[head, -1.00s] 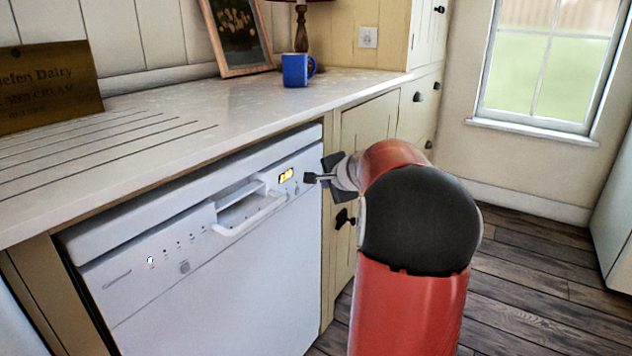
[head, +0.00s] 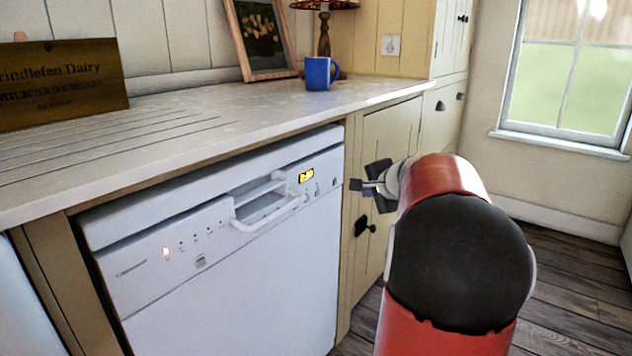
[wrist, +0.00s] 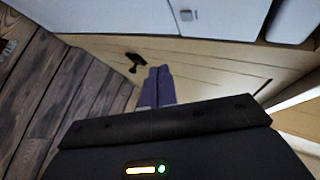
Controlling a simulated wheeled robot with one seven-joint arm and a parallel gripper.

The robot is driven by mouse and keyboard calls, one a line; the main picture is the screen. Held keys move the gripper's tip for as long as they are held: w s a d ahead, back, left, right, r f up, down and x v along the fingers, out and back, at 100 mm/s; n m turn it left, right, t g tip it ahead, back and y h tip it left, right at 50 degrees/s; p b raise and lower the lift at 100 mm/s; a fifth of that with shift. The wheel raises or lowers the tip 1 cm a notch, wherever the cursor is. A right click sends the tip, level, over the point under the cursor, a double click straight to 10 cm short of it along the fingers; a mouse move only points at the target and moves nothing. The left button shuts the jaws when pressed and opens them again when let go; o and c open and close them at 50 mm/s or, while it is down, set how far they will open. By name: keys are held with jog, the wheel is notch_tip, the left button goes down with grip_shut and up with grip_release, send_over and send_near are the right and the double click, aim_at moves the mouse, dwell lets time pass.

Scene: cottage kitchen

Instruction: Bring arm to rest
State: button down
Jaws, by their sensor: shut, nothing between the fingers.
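My gripper (head: 358,186) is at the right of the dishwasher front in the head view, in front of the cream cabinet. My red and black arm reaches up to it from the lower right. In the wrist view my gripper (wrist: 158,75) shows two fingers pressed together with nothing between them. It points toward the cabinet front and seems apart from it. The exact gap cannot be told.
The white dishwasher (head: 240,270) is closed, with a lit display. The cream cabinet (head: 390,130) beside it has a dark knob (head: 364,226). The counter (head: 200,105) holds a blue mug (head: 318,73), a picture frame (head: 262,40) and a brass sign (head: 60,85). Wooden floor (head: 570,270) lies open at right.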

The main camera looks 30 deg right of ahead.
jog(key=s+a+r+n+g+y+p, duration=0.1)
jog(key=s+a+n+y, duration=0.3)
jog(key=a, duration=0.8)
jog(key=s+a+n+g+h+p, duration=0.15)
jog(key=a+n, duration=0.35)
jog(key=a, duration=0.7)
jog(key=s+a+f+n+g, duration=0.1)
jog(key=s+a+n, duration=0.2)
jog(key=s, duration=0.3)
jog(key=s+a+f+n+g+p, duration=0.1)
jog(key=s+a+f+n, duration=0.1)
jog(key=s, duration=0.5)
jog(key=s+a+f+n+g, duration=0.1)
jog(key=s+a+f+n, duration=0.1)
jog(key=s+a+n, duration=0.3)
jog(key=shift+s+a+f+p, duration=0.2)
jog(key=shift+s+a+p, duration=0.15)
jog(key=shift+s, duration=0.4)
